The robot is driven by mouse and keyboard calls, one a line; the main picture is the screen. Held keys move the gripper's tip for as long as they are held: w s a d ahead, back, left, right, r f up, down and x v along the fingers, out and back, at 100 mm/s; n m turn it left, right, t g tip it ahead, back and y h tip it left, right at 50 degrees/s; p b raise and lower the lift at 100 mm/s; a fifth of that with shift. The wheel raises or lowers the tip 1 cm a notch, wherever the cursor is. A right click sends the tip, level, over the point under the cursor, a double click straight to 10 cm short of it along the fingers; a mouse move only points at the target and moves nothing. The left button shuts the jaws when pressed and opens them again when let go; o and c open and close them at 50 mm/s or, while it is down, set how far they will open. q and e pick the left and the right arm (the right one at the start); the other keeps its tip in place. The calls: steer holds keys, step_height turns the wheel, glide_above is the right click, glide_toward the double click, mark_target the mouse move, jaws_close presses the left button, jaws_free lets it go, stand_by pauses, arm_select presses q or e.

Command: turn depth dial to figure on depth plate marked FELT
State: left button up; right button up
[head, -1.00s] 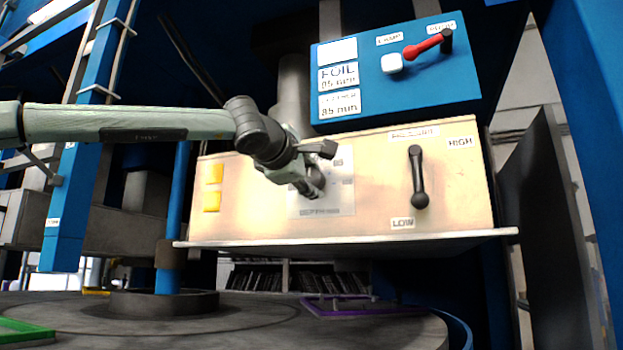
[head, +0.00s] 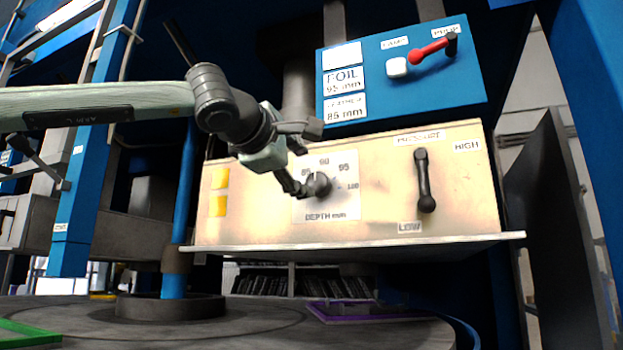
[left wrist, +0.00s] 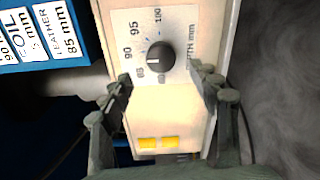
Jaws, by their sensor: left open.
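The depth dial (head: 319,185) is a dark round knob on a white scale plate (head: 345,206) marked DEPTH mm, with 85, 90, 95 and 100 around it. In the left wrist view the dial (left wrist: 160,57) has a pale mark that seems to point between 85 and 90. My left gripper (head: 304,160) is open in front of the dial, its lower finger overlapping the dial's left edge. In the wrist view its fingers (left wrist: 164,84) are spread, with the dial ahead between them and nothing held. The top depth plate (head: 342,55) is washed out; its left-wrist view (left wrist: 8,50) shows 90, no readable name.
Below it are plates for FOIL (head: 343,81), 95 mm, and LEATHER (head: 345,107), 85 mm. A black lever (head: 424,180) between HIGH and LOW stands right of the dial. A red-handled lever (head: 430,50) and white button (head: 397,67) are above. A ledge (head: 365,246) runs below.

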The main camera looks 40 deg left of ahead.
arm_select(q)
steer(key=shift+v, duration=1.85)
